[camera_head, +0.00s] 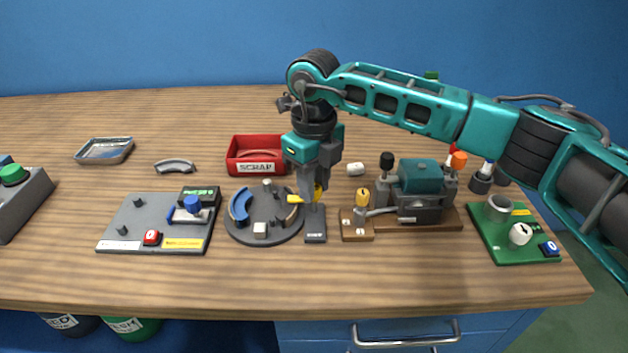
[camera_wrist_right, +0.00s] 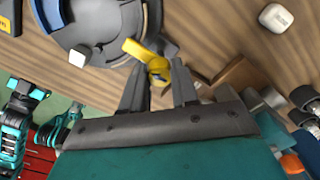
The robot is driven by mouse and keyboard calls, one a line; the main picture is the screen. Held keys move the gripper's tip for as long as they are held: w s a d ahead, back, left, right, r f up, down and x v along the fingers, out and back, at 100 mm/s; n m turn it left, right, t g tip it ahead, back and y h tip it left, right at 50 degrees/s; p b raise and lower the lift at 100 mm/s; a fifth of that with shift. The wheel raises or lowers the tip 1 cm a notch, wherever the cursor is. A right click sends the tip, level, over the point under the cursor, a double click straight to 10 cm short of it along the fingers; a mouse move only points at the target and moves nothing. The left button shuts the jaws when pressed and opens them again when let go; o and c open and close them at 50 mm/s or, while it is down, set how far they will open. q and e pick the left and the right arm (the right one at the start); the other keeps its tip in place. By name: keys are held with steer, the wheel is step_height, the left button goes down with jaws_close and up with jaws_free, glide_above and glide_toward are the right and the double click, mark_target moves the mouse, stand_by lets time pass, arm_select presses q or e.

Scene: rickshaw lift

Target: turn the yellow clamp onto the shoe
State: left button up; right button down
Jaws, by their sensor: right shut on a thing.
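The yellow clamp (camera_head: 294,199) is partly hidden by my right gripper (camera_head: 313,192) in the head view. In the right wrist view the clamp (camera_wrist_right: 158,70) sits between the fingers of my right gripper (camera_wrist_right: 159,72), which is shut on it. Its yellow arm (camera_wrist_right: 134,47) points toward the round grey plate (camera_wrist_right: 103,30). The round plate (camera_head: 260,236) carries a curved blue shoe (camera_head: 238,207) on its left side. The clamp arm's tip is at the plate's right edge, apart from the blue shoe. My left gripper is out of view.
A dark block (camera_head: 315,225) stands right of the plate. A red SCRAP tray (camera_head: 257,168) is behind it. A wooden stand with a teal machine (camera_head: 420,178) is close on the right. A grey panel (camera_head: 140,225) lies left. A loose grey curved piece (camera_head: 175,166) lies behind it.

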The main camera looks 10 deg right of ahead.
stand_by(0.5)
steer(key=c, duration=0.9)
jaws_free()
steer(key=shift+o, duration=0.2)
step_height(320, 180, up, 13)
steer(key=shift+p, duration=0.3)
